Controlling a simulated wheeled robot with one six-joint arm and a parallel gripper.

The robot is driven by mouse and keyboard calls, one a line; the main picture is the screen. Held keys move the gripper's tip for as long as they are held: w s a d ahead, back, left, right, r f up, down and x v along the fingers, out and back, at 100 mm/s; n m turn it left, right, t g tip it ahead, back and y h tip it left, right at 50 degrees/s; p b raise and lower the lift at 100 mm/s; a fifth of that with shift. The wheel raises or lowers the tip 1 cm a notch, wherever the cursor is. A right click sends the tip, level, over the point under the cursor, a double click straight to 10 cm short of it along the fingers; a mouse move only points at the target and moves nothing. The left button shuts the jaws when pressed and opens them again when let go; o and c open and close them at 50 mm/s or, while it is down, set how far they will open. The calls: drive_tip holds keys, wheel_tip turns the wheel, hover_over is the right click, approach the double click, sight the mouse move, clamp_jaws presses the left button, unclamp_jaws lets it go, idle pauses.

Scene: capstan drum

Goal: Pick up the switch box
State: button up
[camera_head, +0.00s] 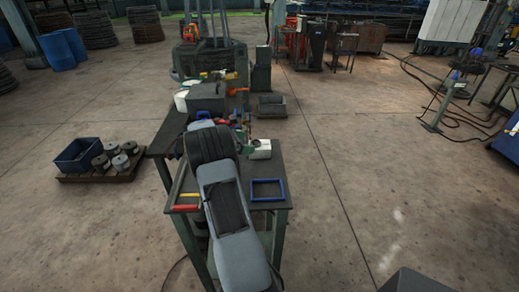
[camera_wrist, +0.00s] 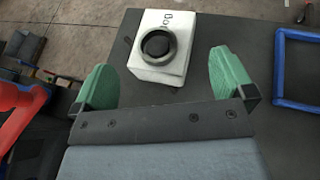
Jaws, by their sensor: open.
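The switch box is a small white box (camera_wrist: 160,50) with a round black knob and dark lettering on its top. In the wrist view it lies on the dark tabletop, just beyond the space between my fingertips. My gripper (camera_wrist: 166,85) is open, with one green finger to the left and one to the right, and nothing between them. In the head view the white box (camera_head: 260,149) sits on the table (camera_head: 265,212), to the right of my arm. My arm hides part of the table there.
A blue rectangular frame (camera_head: 268,190) lies on the table right of my arm. Red and yellow handled tools (camera_head: 187,202) lie at the left. A grey box (camera_head: 207,98) and small clutter stand at the table's far end. The tabletop around the switch box's right side is bare.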

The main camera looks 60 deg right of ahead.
sight(256, 143)
drive_tip(key=shift+p+x, duration=1.15)
drive_tip(key=shift+x, duration=1.5)
drive_tip(key=shift+w+f, duration=0.1)
drive_tip(key=shift+w, duration=0.05)
drive_tip(key=c, duration=1.2)
drive_tip(key=shift+c, duration=1.3)
drive_tip(key=shift+r, duration=0.2)
